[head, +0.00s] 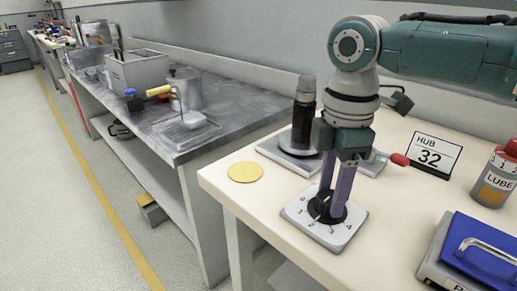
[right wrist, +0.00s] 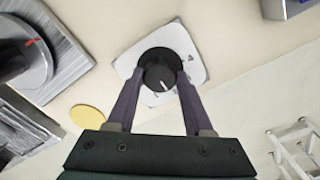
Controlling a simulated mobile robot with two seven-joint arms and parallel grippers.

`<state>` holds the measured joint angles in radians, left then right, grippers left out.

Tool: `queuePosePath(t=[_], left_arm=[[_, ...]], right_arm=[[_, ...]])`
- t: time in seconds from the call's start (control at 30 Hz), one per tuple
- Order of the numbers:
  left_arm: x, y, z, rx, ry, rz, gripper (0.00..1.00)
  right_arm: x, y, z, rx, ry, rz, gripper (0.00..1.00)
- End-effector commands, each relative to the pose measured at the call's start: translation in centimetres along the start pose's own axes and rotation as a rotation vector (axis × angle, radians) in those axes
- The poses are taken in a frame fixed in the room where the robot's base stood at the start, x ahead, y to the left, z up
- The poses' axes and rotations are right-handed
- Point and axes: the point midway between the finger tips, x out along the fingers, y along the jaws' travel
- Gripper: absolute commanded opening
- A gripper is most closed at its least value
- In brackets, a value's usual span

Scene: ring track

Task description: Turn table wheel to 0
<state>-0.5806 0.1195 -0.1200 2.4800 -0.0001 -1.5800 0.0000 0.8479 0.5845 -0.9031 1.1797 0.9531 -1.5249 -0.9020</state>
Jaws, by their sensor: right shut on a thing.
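The table wheel, a small black knob (head: 322,208), sits on a white plate (head: 330,240) with numbers around it, near the table's front edge. My right gripper (head: 329,204) points down with its two purple fingers closed on opposite sides of the knob. In the right wrist view the knob (right wrist: 160,69) is between the fingertips, and a white pointer line shows on its near side. The plate (right wrist: 187,40) shows around it. Which number the pointer faces is too small to tell. My left gripper is not in view.
A yellow disc (head: 245,172) lies left of the plate. A dark cylinder (head: 304,120) stands on a grey base behind. A HUB 32 sign (head: 431,155), a LUBE can (head: 497,178) and a blue case (head: 482,255) are to the right. A metal bench (head: 205,120) is at left.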

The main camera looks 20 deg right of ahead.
Motion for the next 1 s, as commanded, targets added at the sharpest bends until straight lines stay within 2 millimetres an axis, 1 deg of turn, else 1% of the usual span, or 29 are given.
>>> queuePosePath(t=[0.17, 0.37, 0.6, 1.0], left_arm=[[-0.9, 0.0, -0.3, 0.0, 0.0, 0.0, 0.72], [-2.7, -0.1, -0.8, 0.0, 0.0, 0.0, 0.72], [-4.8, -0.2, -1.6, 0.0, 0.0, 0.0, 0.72], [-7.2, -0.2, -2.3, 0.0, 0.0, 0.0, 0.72]], right_arm=[[-0.3, -0.1, 0.0, 0.051, 0.0, -0.004, 0.0], [-0.5, -0.1, 0.0, 0.177, 0.001, -0.006, 0.0], [-0.5, -0.1, -0.1, 0.395, 0.001, -0.005, 0.0], [-0.3, -0.2, -0.2, 0.777, 0.002, -0.006, 0.0]])
